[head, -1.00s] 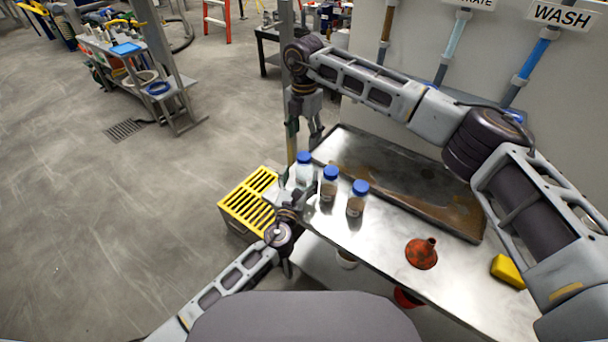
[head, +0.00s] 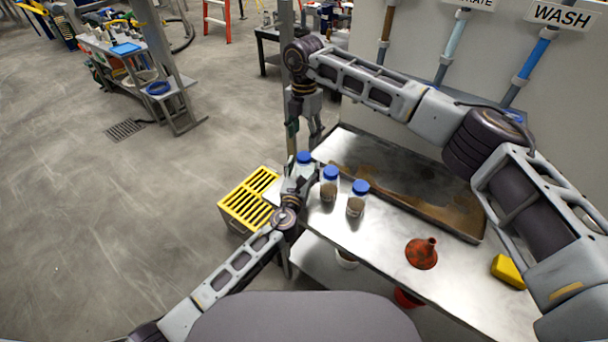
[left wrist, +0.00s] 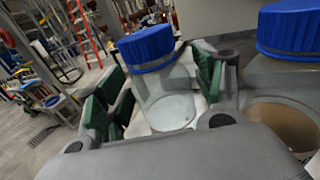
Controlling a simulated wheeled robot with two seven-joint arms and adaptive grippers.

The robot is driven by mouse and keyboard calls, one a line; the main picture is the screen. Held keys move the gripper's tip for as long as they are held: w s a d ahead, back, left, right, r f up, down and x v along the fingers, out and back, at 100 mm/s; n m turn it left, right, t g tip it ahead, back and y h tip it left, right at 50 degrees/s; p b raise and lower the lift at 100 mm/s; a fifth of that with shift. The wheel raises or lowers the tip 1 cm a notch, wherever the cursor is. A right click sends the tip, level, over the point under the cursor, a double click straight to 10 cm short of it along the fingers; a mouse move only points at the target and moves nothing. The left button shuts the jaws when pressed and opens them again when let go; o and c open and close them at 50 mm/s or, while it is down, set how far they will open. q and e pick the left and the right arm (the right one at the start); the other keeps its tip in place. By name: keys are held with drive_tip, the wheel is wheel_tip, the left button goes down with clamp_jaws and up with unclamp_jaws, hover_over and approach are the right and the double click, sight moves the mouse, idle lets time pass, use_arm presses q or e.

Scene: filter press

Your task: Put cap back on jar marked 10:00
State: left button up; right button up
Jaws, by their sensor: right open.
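Three jars with blue lids stand in a row on the steel table: a clear, empty-looking left jar (head: 304,170), a middle jar with brown contents (head: 329,190), and a right jar with brown contents (head: 356,206). No time markings are readable. My left gripper (head: 296,188) is at the left jar. In the left wrist view, its green-padded fingers (left wrist: 160,100) stand on either side of this clear jar (left wrist: 168,98) below its blue cap (left wrist: 146,48); they look open, with a gap at left. My right gripper (head: 308,122) is open and empty, pointing down behind the jars.
The steel table (head: 385,252) holds an orange-red funnel (head: 421,254) and a yellow block (head: 508,271). A stained tray (head: 430,190) lies at the back. A yellow-grated box (head: 247,200) stands left of the table. A post (head: 286,60) rises behind the right gripper.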

use_arm(q)
clamp_jaws()
use_arm(e)
drive_tip(key=shift+s+a+f, duration=0.1)
drive_tip(key=shift+f, duration=0.05)
